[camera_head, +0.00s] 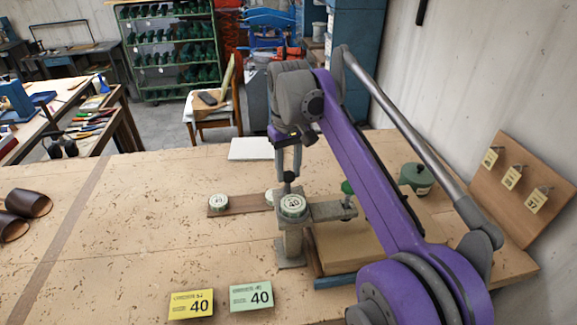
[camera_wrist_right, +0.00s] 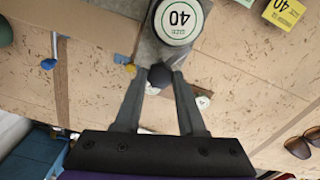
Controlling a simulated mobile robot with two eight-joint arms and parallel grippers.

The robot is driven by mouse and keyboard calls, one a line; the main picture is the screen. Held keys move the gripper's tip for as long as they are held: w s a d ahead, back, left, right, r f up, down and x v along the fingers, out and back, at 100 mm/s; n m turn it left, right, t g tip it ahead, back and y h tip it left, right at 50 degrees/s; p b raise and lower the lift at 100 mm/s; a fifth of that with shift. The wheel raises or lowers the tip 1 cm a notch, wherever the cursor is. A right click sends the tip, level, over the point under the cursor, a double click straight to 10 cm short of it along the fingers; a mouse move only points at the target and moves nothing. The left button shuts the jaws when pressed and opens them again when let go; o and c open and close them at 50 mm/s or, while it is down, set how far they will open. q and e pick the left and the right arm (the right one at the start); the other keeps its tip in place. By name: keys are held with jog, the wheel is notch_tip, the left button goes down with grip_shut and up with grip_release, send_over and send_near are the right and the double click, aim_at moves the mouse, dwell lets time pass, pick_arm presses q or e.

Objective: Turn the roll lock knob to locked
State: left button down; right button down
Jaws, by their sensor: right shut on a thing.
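The dark round knob (camera_wrist_right: 159,76) sits between the fingertips of my right gripper (camera_wrist_right: 158,84), which is shut on it. In the head view my right gripper (camera_head: 288,172) reaches down from above to the same knob at the back of a grey metal stand (camera_head: 291,240). The stand carries a round white disc marked 40 with a green rim (camera_head: 292,205), just in front of the knob. The disc also shows in the wrist view (camera_wrist_right: 179,18). I see no lock marking, so I cannot tell the knob's setting. My left gripper is not in view.
A brown strip (camera_head: 240,204) with round discs lies left of the stand. Yellow (camera_head: 191,304) and green (camera_head: 251,296) cards marked 40 lie in front. A green pot (camera_head: 416,178) and a tag board (camera_head: 518,190) stand right. The table's left middle is clear.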

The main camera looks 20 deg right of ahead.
aim_at(289, 174)
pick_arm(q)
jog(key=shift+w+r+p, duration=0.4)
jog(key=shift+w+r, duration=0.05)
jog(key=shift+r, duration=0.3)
pick_arm(e)
jog(key=n, duration=0.5)
jog(key=shift+n, duration=0.4)
jog(key=c, duration=0.5)
grip_release()
jog(key=shift+r, duration=0.1)
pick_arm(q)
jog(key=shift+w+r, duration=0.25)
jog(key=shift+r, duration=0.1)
pick_arm(e)
notch_tip(289, 174, up, 11)
jog(key=shift+f, duration=0.25)
